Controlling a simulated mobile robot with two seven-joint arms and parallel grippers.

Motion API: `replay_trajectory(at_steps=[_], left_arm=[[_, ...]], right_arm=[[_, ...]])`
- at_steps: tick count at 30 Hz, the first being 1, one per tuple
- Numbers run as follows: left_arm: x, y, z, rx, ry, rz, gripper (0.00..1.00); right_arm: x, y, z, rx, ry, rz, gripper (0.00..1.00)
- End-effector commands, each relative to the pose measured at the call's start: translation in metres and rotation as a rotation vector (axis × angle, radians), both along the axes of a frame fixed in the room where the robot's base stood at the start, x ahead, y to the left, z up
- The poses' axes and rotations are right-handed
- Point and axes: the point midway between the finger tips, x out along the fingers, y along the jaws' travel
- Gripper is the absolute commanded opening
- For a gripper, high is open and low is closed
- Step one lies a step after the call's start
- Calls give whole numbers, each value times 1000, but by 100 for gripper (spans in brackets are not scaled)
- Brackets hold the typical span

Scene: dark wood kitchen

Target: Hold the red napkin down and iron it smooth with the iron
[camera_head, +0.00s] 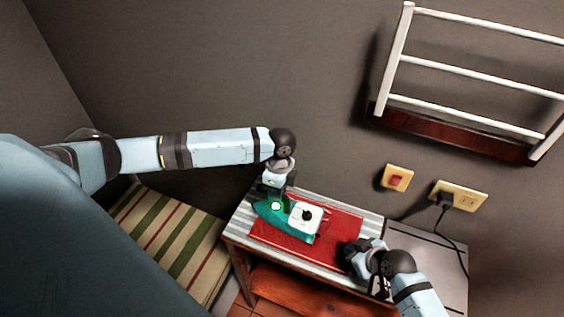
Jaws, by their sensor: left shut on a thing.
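The red napkin (275,244) lies flat on the striped top of a small table. The teal and white iron (270,213) rests on the napkin's left part, its tip pointing left. My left gripper (277,196) is over the iron and shut on it; its fingers are partly hidden. My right gripper (355,257) is at the napkin's right edge, low over the tabletop. Its fingertips are dark and too small to tell whether they are open or shut, or whether they press on the cloth.
The table (237,229) stands against the wall beside a grey cabinet top (432,265). A striped cushioned seat (170,240) is at the left. A white wall rack (470,75) hangs above. A red switch (396,180) and a socket (468,197) with a plugged-in black cord are on the wall.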

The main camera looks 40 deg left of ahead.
Motion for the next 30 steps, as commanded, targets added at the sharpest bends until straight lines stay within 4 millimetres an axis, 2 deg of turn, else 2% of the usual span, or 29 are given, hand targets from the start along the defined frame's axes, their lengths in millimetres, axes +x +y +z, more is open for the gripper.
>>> replay_trajectory(at_steps=[7,30], left_arm=[[0,0,0,-1,0,0,0],[7,-33,-2,-2,3,-2,0]], right_arm=[[-1,-1,-2,-2,2,0,0],[-1,0,-1,-1,1,1,0]])
